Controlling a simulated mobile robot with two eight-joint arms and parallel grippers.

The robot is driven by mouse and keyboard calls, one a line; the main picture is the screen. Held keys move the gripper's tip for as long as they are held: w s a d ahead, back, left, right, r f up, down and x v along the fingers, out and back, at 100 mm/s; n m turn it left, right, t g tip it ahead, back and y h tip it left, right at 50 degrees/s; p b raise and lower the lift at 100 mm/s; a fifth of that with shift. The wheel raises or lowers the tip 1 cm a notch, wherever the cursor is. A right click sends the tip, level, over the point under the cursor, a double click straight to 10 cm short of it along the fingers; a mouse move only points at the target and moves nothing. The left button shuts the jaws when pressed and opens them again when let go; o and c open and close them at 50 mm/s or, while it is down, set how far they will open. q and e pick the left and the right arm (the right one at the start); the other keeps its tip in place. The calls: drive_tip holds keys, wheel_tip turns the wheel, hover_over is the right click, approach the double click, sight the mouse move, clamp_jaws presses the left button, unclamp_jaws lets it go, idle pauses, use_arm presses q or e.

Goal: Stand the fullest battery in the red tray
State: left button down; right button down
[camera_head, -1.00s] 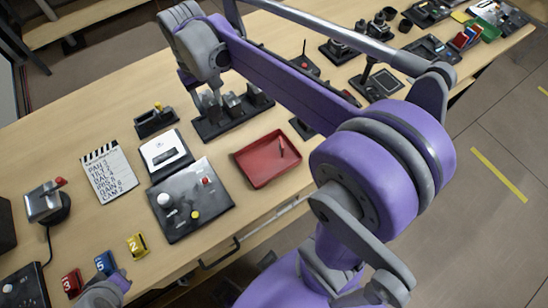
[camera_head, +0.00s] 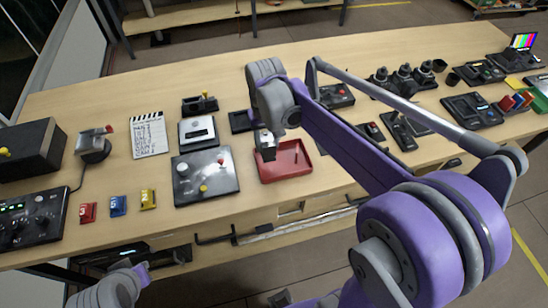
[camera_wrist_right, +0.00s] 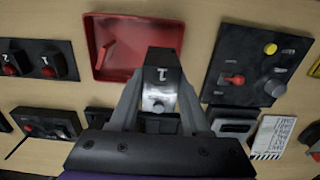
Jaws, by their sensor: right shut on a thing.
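My right gripper (camera_head: 268,148) is shut on a dark battery (camera_wrist_right: 160,78) marked 1, which sits upright between the fingers in the right wrist view. The red tray (camera_head: 283,172) lies on the wooden table, with the battery in front of its back left corner in the head view. The tray also shows just beyond the battery in the right wrist view (camera_wrist_right: 117,73). A thin red strip stands inside it. I cannot tell whether the battery touches the tray. The black charger (camera_head: 239,122) is partly hidden behind my arm.
A dark panel with knobs (camera_head: 205,176) lies just left of the tray. Red, blue and yellow numbered blocks (camera_head: 118,206) stand near the front left edge. A clapperboard (camera_head: 148,136) lies behind them. Control boxes crowd the right side. Bare table shows in front of the tray.

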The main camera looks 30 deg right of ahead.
sight(268, 155)
drive_tip(key=shift+w+f, duration=0.1)
drive_tip(key=shift+f, duration=2.7)
drive_tip(key=shift+s, duration=0.2)
drive_tip(key=shift+f, duration=0.2)
drive_tip(key=shift+c, duration=1.8)
unclamp_jaws()
drive_tip(key=shift+r, duration=0.15)
